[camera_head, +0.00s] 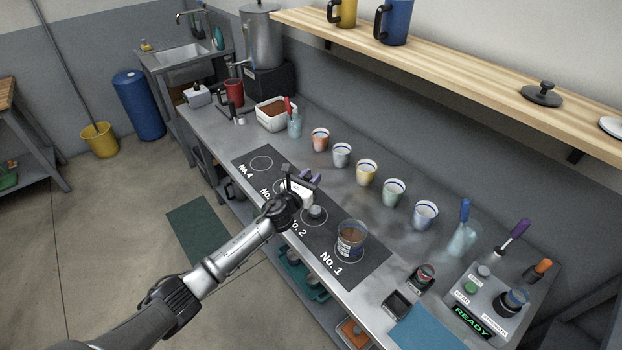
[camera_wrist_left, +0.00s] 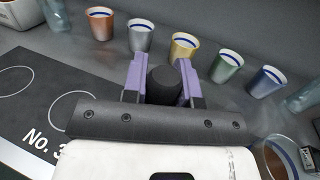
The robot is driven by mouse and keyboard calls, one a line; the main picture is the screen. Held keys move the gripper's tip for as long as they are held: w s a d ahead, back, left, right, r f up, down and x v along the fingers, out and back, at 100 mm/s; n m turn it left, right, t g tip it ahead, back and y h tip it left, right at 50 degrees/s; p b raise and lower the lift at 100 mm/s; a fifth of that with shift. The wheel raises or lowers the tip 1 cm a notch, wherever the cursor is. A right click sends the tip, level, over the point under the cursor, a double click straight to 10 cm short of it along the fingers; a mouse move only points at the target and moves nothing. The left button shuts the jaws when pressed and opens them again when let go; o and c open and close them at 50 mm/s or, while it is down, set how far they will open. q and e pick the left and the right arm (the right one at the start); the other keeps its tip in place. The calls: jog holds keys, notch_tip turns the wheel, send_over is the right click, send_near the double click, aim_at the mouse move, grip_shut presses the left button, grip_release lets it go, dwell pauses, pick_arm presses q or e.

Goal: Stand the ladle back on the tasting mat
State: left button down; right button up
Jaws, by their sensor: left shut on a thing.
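The dark tasting mat (camera_head: 372,266) runs along the steel counter, with rings marked No. 1 to No. 4. My left gripper (camera_head: 308,178) is over the mat near the No. 2 ring. In the left wrist view its purple fingers (camera_wrist_left: 160,82) are shut on a dark round-topped piece (camera_wrist_left: 163,86), which appears to be the ladle's handle end. A small grey part (camera_head: 316,211), likely the ladle's lower end, shows below the gripper at the No. 2 ring. I cannot tell whether it touches the mat. The rest of the ladle is hidden. My right gripper is not in view.
A glass with brown contents (camera_head: 350,246) stands on the No. 1 ring. Several coloured cups, including a yellow one (camera_head: 367,172), line the counter behind the mat. A control box (camera_head: 480,300) reading READY is at right. The No. 4 ring (camera_head: 261,163) is empty.

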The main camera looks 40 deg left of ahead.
pick_arm(q)
jog(key=shift+f, duration=0.15)
jog(key=c, duration=0.9)
grip_release()
jog(key=shift+s+r, duration=0.2)
jog(key=s+d+p, duration=0.1)
jog(key=s, duration=1)
jog(key=shift+s+d+f+p, duration=0.2)
jog(key=shift+s+p, duration=0.1)
jog(key=shift+s, duration=0.05)
